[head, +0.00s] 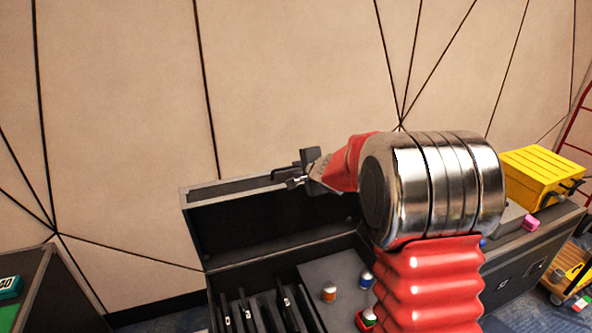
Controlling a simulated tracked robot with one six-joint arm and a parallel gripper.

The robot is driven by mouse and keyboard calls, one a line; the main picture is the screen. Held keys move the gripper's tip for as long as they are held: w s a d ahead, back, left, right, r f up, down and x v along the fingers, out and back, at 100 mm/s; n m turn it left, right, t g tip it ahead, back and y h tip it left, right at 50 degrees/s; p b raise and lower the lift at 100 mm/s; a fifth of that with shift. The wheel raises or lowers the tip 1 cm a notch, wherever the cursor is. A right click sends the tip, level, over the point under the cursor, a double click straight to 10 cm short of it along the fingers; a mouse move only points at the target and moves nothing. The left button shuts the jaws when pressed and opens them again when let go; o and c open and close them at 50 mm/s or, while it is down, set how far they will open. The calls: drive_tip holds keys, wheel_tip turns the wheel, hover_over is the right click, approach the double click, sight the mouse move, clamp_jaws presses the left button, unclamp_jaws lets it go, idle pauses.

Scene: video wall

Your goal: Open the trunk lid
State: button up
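The trunk is a black case with grey edges. Its lid (222,222) stands raised at the back against the wall side, with its dark inner face showing. The trunk's body (262,252) is open below it. My gripper (300,174) is at the upper edge of the lid, right of its middle. Its fingers are small and dark here, and I cannot tell whether they touch or grip the edge. My red and metal arm hides the right part of the lid and trunk.
A panelled wall (110,120) rises behind.

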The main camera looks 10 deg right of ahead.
drive_tip(key=v, duration=1)
drive_tip(key=shift+s, duration=0.4)
drive_tip(key=shift+r, duration=0.1)
drive_tip(key=shift+r, duration=0.1)
drive_tip(key=c, duration=0.3)
drive_tip(key=shift+s+d+r, duration=0.1)
drive_tip(key=shift+s+r, duration=0.15)
clamp_jaws()
drive_tip(key=s+d+r+n+g+h, duration=0.1)
drive_tip(key=s+r+n+h, duration=0.15)
drive_tip(key=s, duration=0.55)
drive_tip(key=s+d+r+n+g+h, duration=0.1)
drive_tip(key=s+d+r+n+h, duration=0.2)
drive_tip(key=s, duration=0.5)
drive_tip(key=s+a+f+n+g+y, duration=0.1)
drive_tip(key=s+a+f+n, duration=0.1)
drive_tip(key=s, duration=0.5)
drive_tip(key=s+a+f+n+g+y, duration=0.1)
drive_tip(key=s+a+f+n+g, duration=0.1)
drive_tip(key=s+a+n, duration=0.2)
drive_tip(key=s+a+f+n+g+y, duration=0.1)
drive_tip(key=s+a+f+n, duration=0.2)
drive_tip(key=s, duration=0.7)
drive_tip(key=shift+s+a+n+g+y, duration=0.35)
drive_tip(key=shift+a+n, duration=0.2)
drive_tip(key=shift+n, duration=0.4)
